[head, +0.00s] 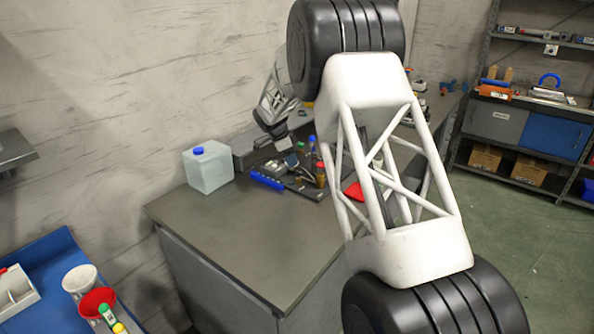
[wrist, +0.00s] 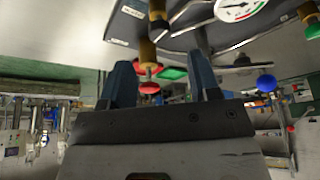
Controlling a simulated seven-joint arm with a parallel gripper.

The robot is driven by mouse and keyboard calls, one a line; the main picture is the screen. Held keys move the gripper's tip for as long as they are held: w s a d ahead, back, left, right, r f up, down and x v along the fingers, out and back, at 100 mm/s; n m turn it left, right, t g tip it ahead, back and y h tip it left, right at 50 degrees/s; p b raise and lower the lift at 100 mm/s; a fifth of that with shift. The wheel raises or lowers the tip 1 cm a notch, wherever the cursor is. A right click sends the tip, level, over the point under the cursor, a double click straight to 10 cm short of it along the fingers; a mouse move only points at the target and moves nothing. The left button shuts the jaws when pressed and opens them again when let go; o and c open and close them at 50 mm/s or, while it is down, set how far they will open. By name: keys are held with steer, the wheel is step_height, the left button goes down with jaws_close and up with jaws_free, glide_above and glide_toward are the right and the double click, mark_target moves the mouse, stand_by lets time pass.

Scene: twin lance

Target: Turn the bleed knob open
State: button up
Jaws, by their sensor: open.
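A dark manifold plate (head: 305,188) with brass fittings and small coloured knobs lies on the grey bench. In the wrist view, a brass stem with a red knob (wrist: 149,88) and a green knob (wrist: 172,73) show between my fingers, apart from them as far as I can see. A blue knob (wrist: 266,83) is to the right of the fingers, and a round gauge (wrist: 241,8) is at the top. I cannot tell which is the bleed knob. My gripper (wrist: 160,62) is open with nothing visibly held. In the head view its fingers are small and partly hidden among the fittings.
A translucent jug with a blue cap (head: 208,168) stands left of the manifold. A blue object (head: 267,181) lies at the plate's left edge. My arm blocks the bench's right side. The bench's front left (head: 235,235) is clear. A shelf unit (head: 530,130) stands far right.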

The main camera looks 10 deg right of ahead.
mark_target(298, 172)
steer(key=shift+x, duration=3.15)
steer(key=c, duration=0.9)
